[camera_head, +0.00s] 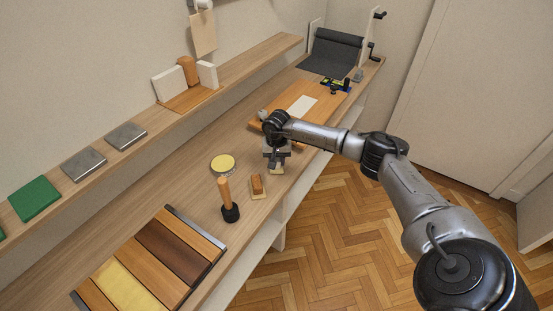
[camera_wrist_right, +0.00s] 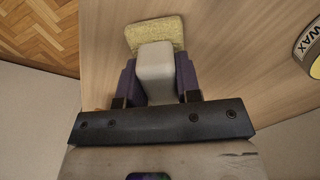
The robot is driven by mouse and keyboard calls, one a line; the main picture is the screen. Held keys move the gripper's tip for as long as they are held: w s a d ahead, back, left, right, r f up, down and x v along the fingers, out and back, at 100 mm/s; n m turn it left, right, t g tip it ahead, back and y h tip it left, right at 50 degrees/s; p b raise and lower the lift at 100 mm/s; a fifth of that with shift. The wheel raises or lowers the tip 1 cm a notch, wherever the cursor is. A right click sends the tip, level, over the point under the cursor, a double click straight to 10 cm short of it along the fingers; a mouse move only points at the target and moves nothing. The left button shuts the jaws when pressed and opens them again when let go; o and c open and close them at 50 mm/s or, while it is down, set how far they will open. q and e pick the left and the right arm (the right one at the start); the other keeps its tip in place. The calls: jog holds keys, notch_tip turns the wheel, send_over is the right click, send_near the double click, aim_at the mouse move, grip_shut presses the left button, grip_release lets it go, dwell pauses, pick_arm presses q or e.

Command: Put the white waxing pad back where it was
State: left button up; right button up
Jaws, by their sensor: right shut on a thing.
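My right gripper (camera_head: 277,158) is above the long wooden bench, just right of the wax tin. It also shows in the right wrist view (camera_wrist_right: 155,85), with its two purple fingers shut on the pale handle of the white waxing pad (camera_wrist_right: 155,65). A yellowish, fuzzy pad sole (camera_wrist_right: 155,32) shows beyond the handle. In the head view the pad (camera_head: 277,170) is a small pale patch under the gripper, mostly hidden. I cannot tell whether the pad touches the bench. My left gripper is out of view.
A similar pad with a brown handle (camera_head: 257,184) and a wooden-handled brush (camera_head: 228,205) stand nearby. The open wax tin (camera_head: 222,165) is left of them. Slatted wood samples (camera_head: 150,262) lie in front. A wooden board (camera_head: 293,115) lies behind my gripper. A wall shelf (camera_head: 145,112) runs above.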

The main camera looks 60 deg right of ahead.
jog(key=shift+f, duration=0.25)
dwell(0.5)
jog(key=o, duration=0.9)
jog(key=shift+o, duration=0.4)
jog(key=shift+o, duration=0.4)
jog(key=shift+o, duration=1.2)
jog(key=shift+r, duration=0.1)
